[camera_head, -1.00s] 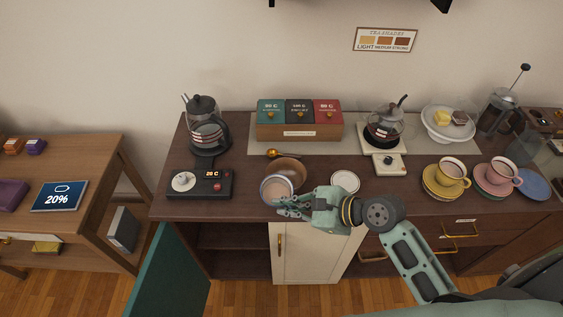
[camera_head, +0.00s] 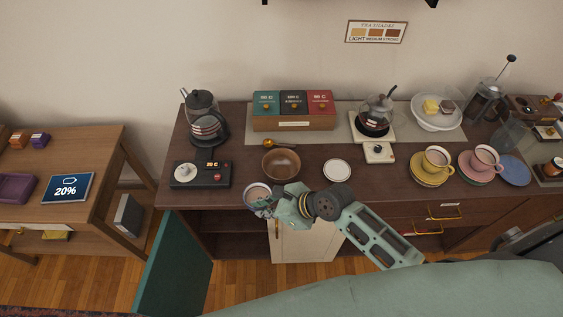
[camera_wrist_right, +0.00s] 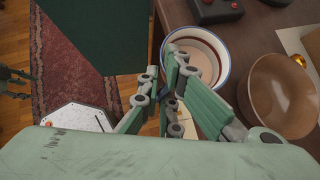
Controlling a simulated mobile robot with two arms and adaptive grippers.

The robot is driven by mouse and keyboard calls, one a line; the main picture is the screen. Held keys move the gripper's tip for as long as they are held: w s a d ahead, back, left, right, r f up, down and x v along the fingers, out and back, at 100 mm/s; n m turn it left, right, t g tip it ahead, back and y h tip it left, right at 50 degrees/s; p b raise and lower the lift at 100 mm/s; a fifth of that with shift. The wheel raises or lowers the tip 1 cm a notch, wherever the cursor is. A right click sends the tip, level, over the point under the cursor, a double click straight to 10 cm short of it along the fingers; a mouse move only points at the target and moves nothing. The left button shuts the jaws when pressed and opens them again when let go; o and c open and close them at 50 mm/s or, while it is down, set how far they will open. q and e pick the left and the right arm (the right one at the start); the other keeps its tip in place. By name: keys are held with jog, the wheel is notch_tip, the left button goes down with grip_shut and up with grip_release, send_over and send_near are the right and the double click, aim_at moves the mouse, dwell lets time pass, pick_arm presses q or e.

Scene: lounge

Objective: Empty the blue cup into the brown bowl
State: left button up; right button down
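The cup (camera_head: 258,192), pale with a blue rim, is at the counter's front edge; its brownish contents show in the wrist view (camera_wrist_right: 196,58). My right gripper (camera_head: 268,207) is shut on its near side, apparently at the handle, which the fingers hide. The cup looks about upright. The brown bowl (camera_head: 281,163) stands on the counter just behind and right of the cup; its visible inside looks empty. It also shows right of the fingers in the wrist view (camera_wrist_right: 283,95). A dark jointed shape at the wrist view's left edge may be my left gripper (camera_wrist_right: 12,84).
A black heater base (camera_head: 202,175) stands left of the bowl, a white saucer (camera_head: 337,170) right of it. A golden scoop (camera_head: 272,143) lies behind it. Yellow (camera_head: 437,160) and pink (camera_head: 484,160) cups stand farther right. A teal panel (camera_head: 172,262) is below left.

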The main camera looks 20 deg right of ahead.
jog(key=w+d+r+m+g+y+b, duration=0.4)
jog(key=w+d+r+y+b, duration=0.3)
jog(key=b, duration=0.3)
jog(key=shift+d+r+m+b, duration=0.2)
jog(key=shift+m+b, duration=0.2)
jog(key=shift+m, duration=0.2)
dwell(2.1)
jog(key=shift+w+d+r+m+g+y+p, duration=0.2)
jog(key=shift+w+d+m+g+y+p, duration=0.1)
jog(key=shift+y+p, duration=0.35)
dwell(0.3)
